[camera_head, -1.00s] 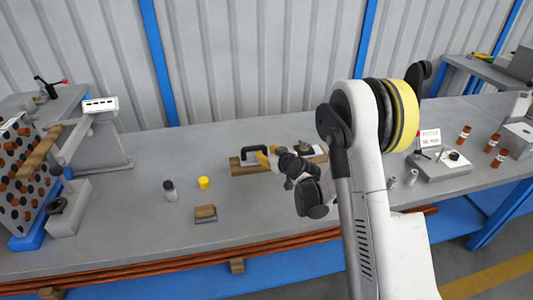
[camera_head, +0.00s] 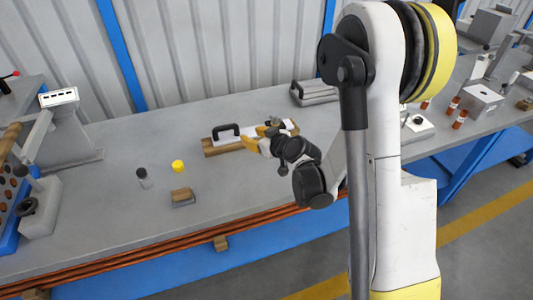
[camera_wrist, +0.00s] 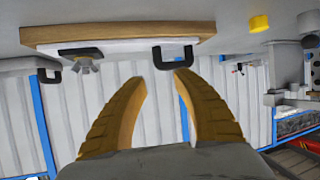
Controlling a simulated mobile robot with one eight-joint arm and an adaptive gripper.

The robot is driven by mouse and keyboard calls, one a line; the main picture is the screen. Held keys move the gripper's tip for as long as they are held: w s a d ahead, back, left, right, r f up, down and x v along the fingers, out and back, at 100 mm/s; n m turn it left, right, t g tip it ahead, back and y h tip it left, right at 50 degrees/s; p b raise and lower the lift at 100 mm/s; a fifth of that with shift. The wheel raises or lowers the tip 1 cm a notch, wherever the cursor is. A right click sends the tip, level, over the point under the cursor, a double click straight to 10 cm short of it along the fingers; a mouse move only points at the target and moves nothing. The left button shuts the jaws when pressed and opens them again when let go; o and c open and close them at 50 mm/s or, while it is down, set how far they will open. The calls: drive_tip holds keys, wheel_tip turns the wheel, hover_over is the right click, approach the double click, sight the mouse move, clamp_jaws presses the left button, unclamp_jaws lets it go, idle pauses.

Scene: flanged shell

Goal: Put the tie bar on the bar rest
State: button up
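A pale flat bar (camera_head: 236,135) with a black handle (camera_head: 226,131) lies along a wooden board (camera_head: 222,149) on the bench. I take it for the tie bar, but cannot be sure; the bar rest is not clearly identifiable. The wrist view shows the board (camera_wrist: 120,31), the pale bar (camera_wrist: 125,48), the handle (camera_wrist: 175,57) and a wing-nut clamp (camera_wrist: 85,61). My gripper (camera_head: 258,141) is at the board's front side, near the handle. In the wrist view my gripper (camera_wrist: 162,81) is open and empty, the handle beyond its tips. Any contact cannot be told.
A yellow cap (camera_head: 178,166), a dark-topped cylinder (camera_head: 144,177) and a small wooden block on a grey base (camera_head: 182,197) stand front left. A grey handled piece (camera_head: 315,92) is at the back. Bare bench lies between. Orange bottles (camera_head: 460,118) stand at right.

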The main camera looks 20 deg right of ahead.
drive_tip(key=s+a+r+m+g, duration=0.1)
drive_tip(key=s+a+r+g, duration=0.2)
drive_tip(key=s+r, duration=0.8)
drive_tip(key=s+d+m+g+h, duration=0.1)
drive_tip(key=s+m+g+h, duration=0.1)
drive_tip(key=s, duration=1.7)
drive_tip(key=shift+d+r+m+g+h, duration=0.3)
drive_tip(key=shift+d+m+g+h, duration=0.1)
drive_tip(key=shift+h, duration=0.3)
drive_tip(key=shift+a, duration=0.1)
